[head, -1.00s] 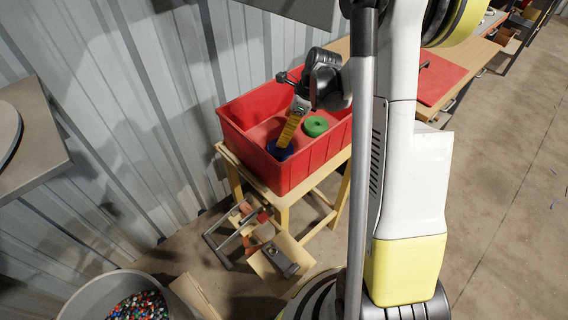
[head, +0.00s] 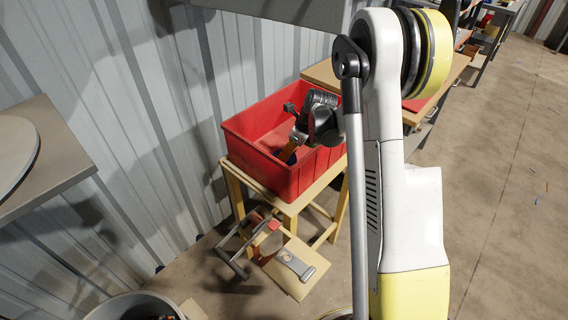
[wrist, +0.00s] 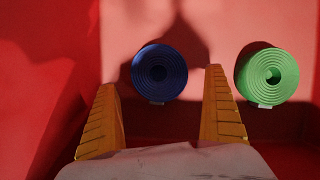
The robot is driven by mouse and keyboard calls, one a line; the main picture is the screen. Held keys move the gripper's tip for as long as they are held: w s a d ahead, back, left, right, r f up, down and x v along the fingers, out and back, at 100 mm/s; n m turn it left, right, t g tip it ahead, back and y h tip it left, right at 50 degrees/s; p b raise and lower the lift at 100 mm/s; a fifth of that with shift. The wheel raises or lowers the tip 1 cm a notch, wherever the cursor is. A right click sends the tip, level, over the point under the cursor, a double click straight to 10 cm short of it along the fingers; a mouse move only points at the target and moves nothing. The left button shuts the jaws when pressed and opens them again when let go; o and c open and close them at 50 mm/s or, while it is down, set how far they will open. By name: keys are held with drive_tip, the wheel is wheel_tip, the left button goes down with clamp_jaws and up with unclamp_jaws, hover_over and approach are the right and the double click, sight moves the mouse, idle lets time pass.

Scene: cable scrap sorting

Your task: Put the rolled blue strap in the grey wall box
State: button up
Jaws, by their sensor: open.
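The rolled blue strap (wrist: 160,72) stands out as a dark blue spiral in the wrist view, inside the red crate (head: 262,168). In the head view only a small patch of it (head: 290,158) shows beside my gripper (head: 287,153). In the wrist view my gripper (wrist: 161,82) is open and empty, its yellow fingers to the lower left and right of the blue roll. The roll lies ahead of the gap; I cannot tell whether the fingers reach it. A grey box (head: 290,10) on the wall is cut off by the top edge; its inside is hidden.
A green roll (wrist: 268,76) lies right of the blue one, outside the right finger. The crate's walls surround the gripper. The crate stands on a wooden table (head: 290,206). A grey shelf (head: 62,150) juts in at left; a bucket (head: 135,304) is below.

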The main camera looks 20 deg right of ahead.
drive_tip(key=b+x, duration=0.1)
drive_tip(key=x, duration=0.3)
drive_tip(key=shift+s+f+b, duration=0.15)
drive_tip(key=shift+b, duration=0.25)
drive_tip(key=c, duration=1.4)
